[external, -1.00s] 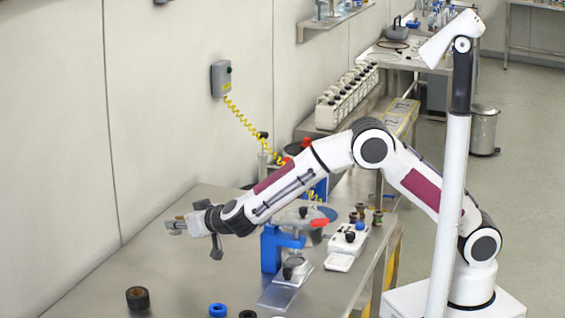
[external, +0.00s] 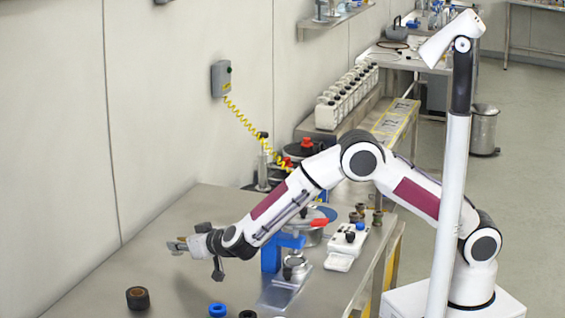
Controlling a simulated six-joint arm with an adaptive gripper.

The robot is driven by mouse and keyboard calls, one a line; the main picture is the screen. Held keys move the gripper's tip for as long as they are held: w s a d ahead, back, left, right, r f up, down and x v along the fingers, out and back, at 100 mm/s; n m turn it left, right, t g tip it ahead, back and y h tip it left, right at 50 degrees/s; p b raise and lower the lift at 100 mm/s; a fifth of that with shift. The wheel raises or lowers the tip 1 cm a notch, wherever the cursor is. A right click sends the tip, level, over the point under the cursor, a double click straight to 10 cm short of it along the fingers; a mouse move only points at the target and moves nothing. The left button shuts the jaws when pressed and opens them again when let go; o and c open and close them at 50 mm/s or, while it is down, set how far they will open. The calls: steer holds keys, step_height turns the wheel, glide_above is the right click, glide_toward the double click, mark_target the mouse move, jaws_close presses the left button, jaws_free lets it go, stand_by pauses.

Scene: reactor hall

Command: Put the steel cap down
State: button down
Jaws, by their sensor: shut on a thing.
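My gripper (external: 178,245) is at the left end of my arm, above the far left part of the steel table (external: 215,285). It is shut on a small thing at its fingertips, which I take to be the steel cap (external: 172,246). The cap is tiny in this view and its shape is hard to make out. Gripper and cap appear to be above the tabletop, with a soft shadow on the table below them.
A black ring (external: 138,298) and a blue ring (external: 217,310) lie near the front. A blue stand (external: 271,250) with a metal base is under my forearm. A white device (external: 347,239) and several brass fittings (external: 377,217) are at the right. The table's left middle is bare.

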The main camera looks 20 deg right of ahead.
mark_target(180, 253)
steer(key=shift+f, duration=0.1)
steer(key=shift+f, duration=1.75)
steer(key=c, duration=1.9)
jaws_free()
steer(key=shift+f, duration=0.1)
steer(key=shift+s+r, duration=0.3)
steer(key=shift+s, duration=0.05)
steer(key=v, duration=1.1)
steer(key=shift+s+d, duration=0.1)
steer(key=shift+d, duration=0.05)
